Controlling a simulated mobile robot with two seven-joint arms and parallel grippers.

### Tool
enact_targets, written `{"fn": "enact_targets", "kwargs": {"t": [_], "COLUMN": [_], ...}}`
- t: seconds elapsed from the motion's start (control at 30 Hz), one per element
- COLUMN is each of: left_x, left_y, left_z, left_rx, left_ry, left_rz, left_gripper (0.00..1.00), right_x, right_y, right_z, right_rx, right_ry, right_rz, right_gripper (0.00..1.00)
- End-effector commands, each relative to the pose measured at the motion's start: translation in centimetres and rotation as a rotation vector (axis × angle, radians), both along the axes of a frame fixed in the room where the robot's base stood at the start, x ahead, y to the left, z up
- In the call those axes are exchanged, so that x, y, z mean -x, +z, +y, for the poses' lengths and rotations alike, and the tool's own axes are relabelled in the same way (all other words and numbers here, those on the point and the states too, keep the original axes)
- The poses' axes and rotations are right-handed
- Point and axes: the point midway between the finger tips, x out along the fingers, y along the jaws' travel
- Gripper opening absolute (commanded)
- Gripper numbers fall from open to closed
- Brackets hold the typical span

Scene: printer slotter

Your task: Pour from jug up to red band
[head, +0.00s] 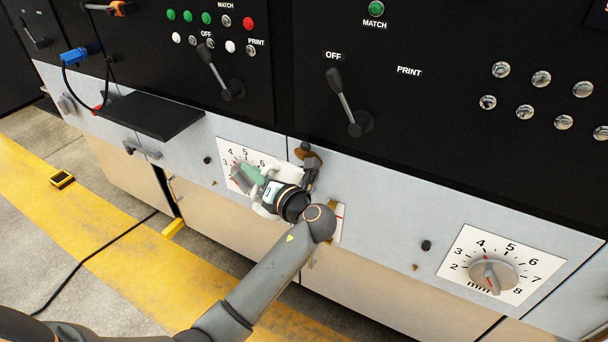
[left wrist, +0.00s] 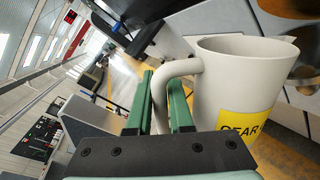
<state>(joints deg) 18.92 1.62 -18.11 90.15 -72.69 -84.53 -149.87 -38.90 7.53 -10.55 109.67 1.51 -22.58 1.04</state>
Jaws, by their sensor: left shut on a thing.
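A pale jug (left wrist: 235,75) with a yellow label fills the right of the left wrist view. Its handle stands between the two green fingers of my left gripper (left wrist: 160,105), which is shut on it. In the head view my left gripper (head: 256,176) is in front of the machine's grey panel, and the jug (head: 287,173) is mostly hidden by my wrist. A brass-coloured cup or funnel (head: 309,152) sticks out of the panel just above and right of the jug. A narrow gauge with a red mark (head: 340,213) shows below it, partly covered by my arm. The jug's contents are hidden.
A dial (head: 493,274) is on the panel at the right, and another numbered dial plate (head: 231,155) is partly behind my gripper. Black levers (head: 343,100) and a dark shelf (head: 150,115) stick out above. A cable (head: 100,258) lies on the yellow-striped floor.

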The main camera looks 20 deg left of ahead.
Motion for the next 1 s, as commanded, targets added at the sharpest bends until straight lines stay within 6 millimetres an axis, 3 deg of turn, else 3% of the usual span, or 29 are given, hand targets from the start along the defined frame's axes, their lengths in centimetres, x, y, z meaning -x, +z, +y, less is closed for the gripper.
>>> {"fn": "enact_targets", "kwargs": {"t": [1.0], "left_x": [-0.54], "left_y": [0.94], "left_z": [-0.16], "left_rx": [-0.02], "left_ry": [0.0], "left_rz": [0.054], "left_gripper": [0.0], "right_x": [0.0], "right_y": [0.0], "right_z": [0.0], "right_rx": [0.0], "right_ry": [0.0], "right_rz": [0.0], "right_gripper": [0.5]}}
